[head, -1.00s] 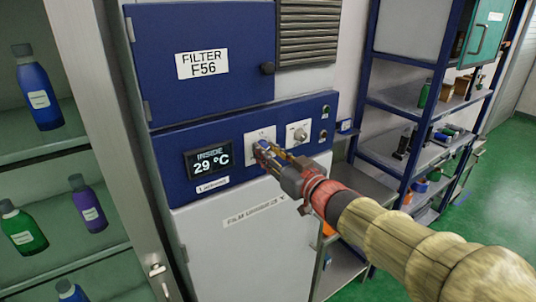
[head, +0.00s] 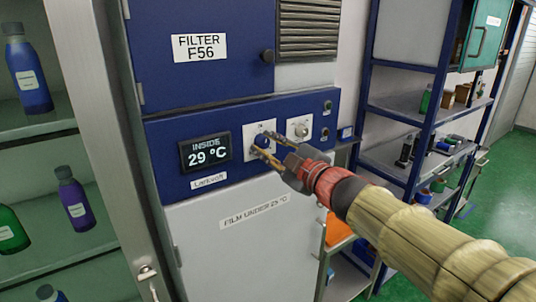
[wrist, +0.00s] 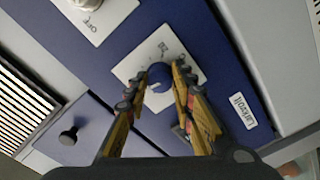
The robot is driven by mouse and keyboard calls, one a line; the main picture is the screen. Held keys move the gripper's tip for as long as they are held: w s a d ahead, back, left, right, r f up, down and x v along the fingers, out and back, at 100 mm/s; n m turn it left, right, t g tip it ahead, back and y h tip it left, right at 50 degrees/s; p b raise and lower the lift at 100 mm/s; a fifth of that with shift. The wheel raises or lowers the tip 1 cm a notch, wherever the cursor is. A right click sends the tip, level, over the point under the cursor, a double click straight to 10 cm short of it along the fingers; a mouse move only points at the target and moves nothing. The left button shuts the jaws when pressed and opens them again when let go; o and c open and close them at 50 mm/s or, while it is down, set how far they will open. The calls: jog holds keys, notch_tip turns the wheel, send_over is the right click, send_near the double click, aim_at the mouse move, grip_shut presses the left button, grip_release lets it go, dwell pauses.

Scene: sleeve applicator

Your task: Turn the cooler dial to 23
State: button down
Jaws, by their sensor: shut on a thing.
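The cooler dial is a round blue knob (wrist: 160,76) on a white plate (wrist: 128,72) on the blue control panel. In the head view the knob (head: 262,141) is partly hidden by my fingers. My gripper (wrist: 158,88) has its fingers on both sides of the knob and is shut on it. It also shows in the head view (head: 260,144), reaching in from the right. The display (head: 206,153) left of the dial reads INSIDE 29 °C.
A second, metallic knob (head: 300,128) sits on its own plate right of the dial. A filter door (head: 200,80) with a black knob (head: 267,56) is above. A glass-fronted cabinet with bottles stands left, and a blue shelf rack (head: 425,85) right.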

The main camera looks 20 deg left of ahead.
jog(key=n+b, duration=0.3)
jog(key=n, duration=0.1)
jog(key=shift+f+n, duration=0.15)
jog(key=shift+n, duration=0.15)
jog(key=shift+n+b, duration=1.2)
jog(key=shift+n, duration=0.8)
jog(key=c, duration=1.5)
grip_release()
jog(key=shift+c, duration=0.2)
jog(key=shift+o, duration=0.2)
jog(key=shift+r, duration=0.2)
jog(key=v, duration=1.2)
